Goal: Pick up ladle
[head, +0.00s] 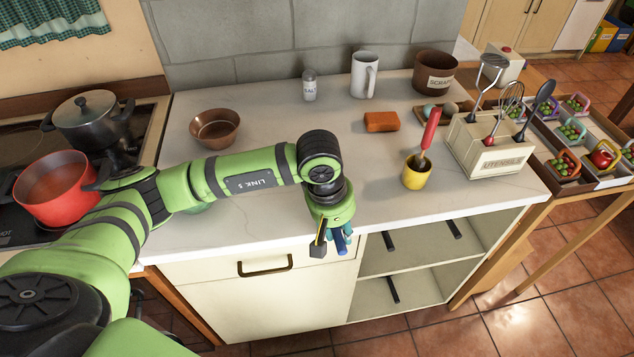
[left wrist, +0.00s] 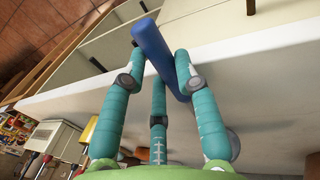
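A thick blue handle (left wrist: 150,48), which I take to be the ladle's, slants between the teal fingers of my left gripper (left wrist: 158,65) in the left wrist view. A grey rounded part (left wrist: 233,143), perhaps the ladle's bowl, shows partly behind the right-hand finger. In the head view my left gripper (head: 334,238) points down at the counter's front edge, with the blue handle (head: 341,243) at its fingers. The fingers lie on both sides of the handle; whether they press on it is unclear. My right gripper is not in view.
The counter (head: 270,225) has a drawer and open shelves below. A yellow cup (head: 416,175) with a red-handled tool and a utensil box (head: 492,150) stand to the right. A brown bowl (head: 214,129) is behind my arm; a red pot (head: 56,190) is at left.

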